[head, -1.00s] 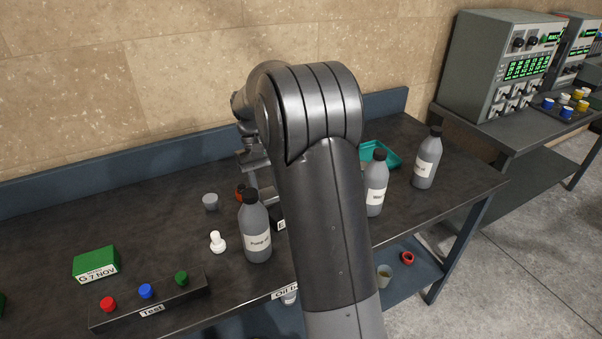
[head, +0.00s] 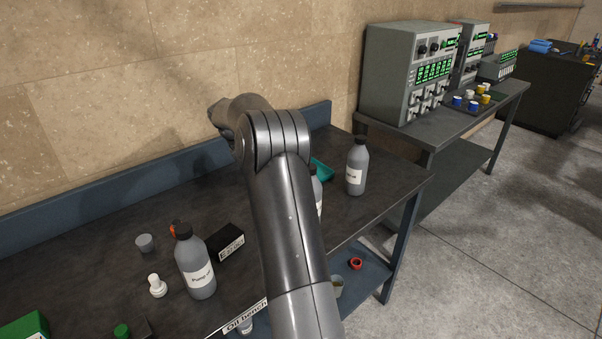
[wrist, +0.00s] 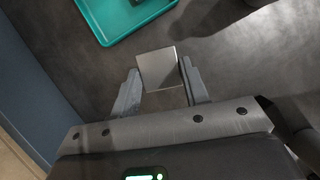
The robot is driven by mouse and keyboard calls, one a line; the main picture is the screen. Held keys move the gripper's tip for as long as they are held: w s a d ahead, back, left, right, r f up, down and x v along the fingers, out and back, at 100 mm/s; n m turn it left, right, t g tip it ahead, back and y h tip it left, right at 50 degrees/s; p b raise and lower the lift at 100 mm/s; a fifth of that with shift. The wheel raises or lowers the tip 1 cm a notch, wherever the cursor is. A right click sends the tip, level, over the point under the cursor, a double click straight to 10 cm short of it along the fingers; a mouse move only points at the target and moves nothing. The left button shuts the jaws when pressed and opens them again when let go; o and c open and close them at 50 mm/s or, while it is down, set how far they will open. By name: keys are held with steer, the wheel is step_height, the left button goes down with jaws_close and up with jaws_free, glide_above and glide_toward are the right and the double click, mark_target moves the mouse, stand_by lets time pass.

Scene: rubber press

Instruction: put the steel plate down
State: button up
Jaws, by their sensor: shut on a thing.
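The steel plate (wrist: 158,69) is a small, flat, shiny square in the wrist view. My gripper (wrist: 163,88) is shut on it, with one finger at its left edge and one at its right. The dark bench top (wrist: 225,50) lies beneath the plate; I cannot tell how high the plate is above it. A teal tray (wrist: 112,25) is just beyond the plate, up and to the left in the wrist view. In the head view my arm hides the gripper and the plate.
In the head view the teal tray (head: 322,170) shows partly behind my arm. A grey bottle (head: 356,167) stands right of it, another (head: 196,262) stands left of my arm near a black box (head: 225,243). A blue back rail (head: 120,172) and wall edge the bench.

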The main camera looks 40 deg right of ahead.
steer(key=d+r+n+t, duration=0.1)
steer(key=d+n+t, duration=0.2)
steer(key=d+n, duration=1.05)
steer(key=d+f+m, duration=0.1)
steer(key=f+m, duration=0.1)
steer(key=f, duration=0.1)
steer(key=d+f+m, duration=0.2)
steer(key=f, duration=0.1)
steer(key=d+f+m, duration=0.2)
steer(key=f, duration=0.1)
steer(key=shift+d+f, duration=0.1)
steer(key=shift+f, duration=0.3)
steer(key=shift+f, duration=0.15)
steer(key=o, duration=1.3)
steer(key=shift+c, duration=0.2)
